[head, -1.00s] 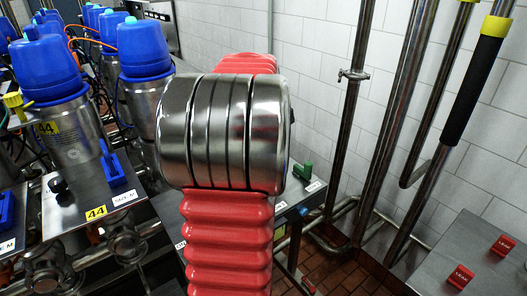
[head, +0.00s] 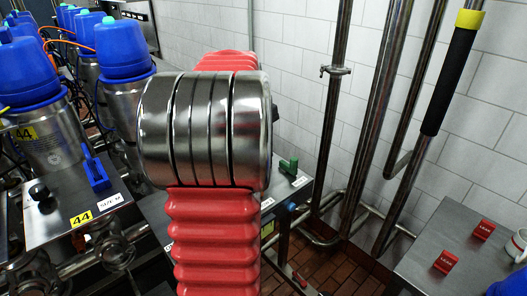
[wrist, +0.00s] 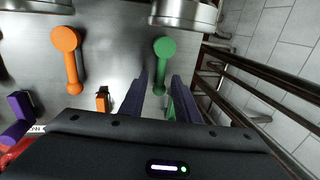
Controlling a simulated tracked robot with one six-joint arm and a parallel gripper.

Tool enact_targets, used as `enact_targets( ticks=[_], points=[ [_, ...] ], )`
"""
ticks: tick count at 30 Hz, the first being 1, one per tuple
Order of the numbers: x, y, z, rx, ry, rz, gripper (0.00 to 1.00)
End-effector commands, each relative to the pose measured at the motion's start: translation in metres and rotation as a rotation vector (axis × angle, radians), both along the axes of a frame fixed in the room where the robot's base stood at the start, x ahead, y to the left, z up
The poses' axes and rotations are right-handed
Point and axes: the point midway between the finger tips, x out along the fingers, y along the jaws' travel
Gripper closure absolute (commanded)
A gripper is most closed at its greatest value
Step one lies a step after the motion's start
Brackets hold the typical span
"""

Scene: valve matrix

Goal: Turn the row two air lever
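In the wrist view a green lever (wrist: 162,62) with a round hub lies on a grey metal panel (wrist: 115,60). My gripper (wrist: 160,76) is open, its two dark purple fingers apart, with the lower end of the green lever between the tips in the picture. I cannot tell how far above the panel they are. A second green piece (wrist: 171,108) shows partly between the fingers. An orange lever (wrist: 67,57) lies to the left. No air label is readable. In the head view a green handle (head: 289,165) shows behind my red arm; my gripper is hidden there.
Steel pipes (head: 335,120) run along the tiled wall. A right-hand panel carries red blocks (head: 446,261). A steel cylinder (wrist: 185,12) is near the green lever in the wrist view.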

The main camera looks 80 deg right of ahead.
Motion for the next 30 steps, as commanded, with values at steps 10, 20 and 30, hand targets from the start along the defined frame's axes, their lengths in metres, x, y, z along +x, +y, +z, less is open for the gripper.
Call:
enact_targets(
  ticks=[10, 20, 30],
  points=[
    [0.003, 0.003, 0.025, -0.004, -0.002, 0.001, 0.71],
    [0.011, 0.012, 0.081, -0.004, -0.002, 0.003, 0.71],
    [0.015, 0.02, 0.129, -0.002, 0.001, 0.001, 0.71]
  ],
)
